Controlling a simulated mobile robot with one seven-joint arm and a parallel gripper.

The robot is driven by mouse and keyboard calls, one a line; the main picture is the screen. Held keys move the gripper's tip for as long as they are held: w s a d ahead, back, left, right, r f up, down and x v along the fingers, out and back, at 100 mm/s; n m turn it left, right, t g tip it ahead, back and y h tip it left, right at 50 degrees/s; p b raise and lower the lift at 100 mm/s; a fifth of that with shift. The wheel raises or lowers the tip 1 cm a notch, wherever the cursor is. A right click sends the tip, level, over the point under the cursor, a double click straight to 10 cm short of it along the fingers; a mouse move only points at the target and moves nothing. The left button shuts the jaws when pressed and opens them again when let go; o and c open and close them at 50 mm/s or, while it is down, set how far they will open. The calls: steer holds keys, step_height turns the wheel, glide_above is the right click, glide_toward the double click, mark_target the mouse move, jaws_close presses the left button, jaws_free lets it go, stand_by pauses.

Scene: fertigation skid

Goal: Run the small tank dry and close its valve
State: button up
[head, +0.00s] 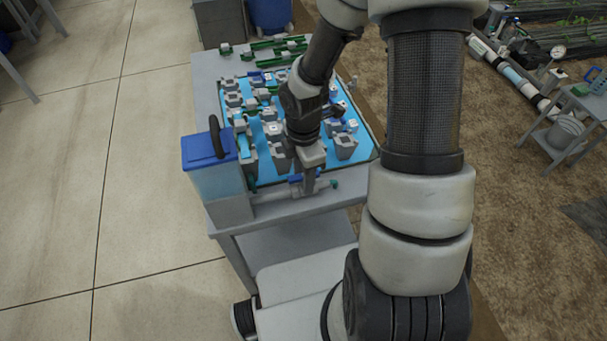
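The small tank (218,182) stands at the front left corner of the bench. It is translucent with a blue lid and a black hose looped at its top. Its liquid level cannot be made out. A thin pipe (272,195) runs right from its base along the bench's front edge to a small green end (334,184). A bit of blue at the valve (295,179) shows beside my gripper (308,188). My gripper points down at the pipe, with its fingers at the valve. The fingers hide most of the valve, and whether they grip it is unclear.
A blue tray (262,175) behind the pipe holds several grey blocky fittings, close to my gripper. Green parts (275,50) lie at the bench's far end. A small side table (590,105) with a bucket (566,133) stands at the right.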

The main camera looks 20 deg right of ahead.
step_height(320, 180, up, 10)
steer(key=p, duration=0.8)
steer(key=shift+f+p, duration=0.15)
steer(key=shift+p, duration=0.25)
steer(key=shift+f, duration=0.1)
stand_by(4.6)
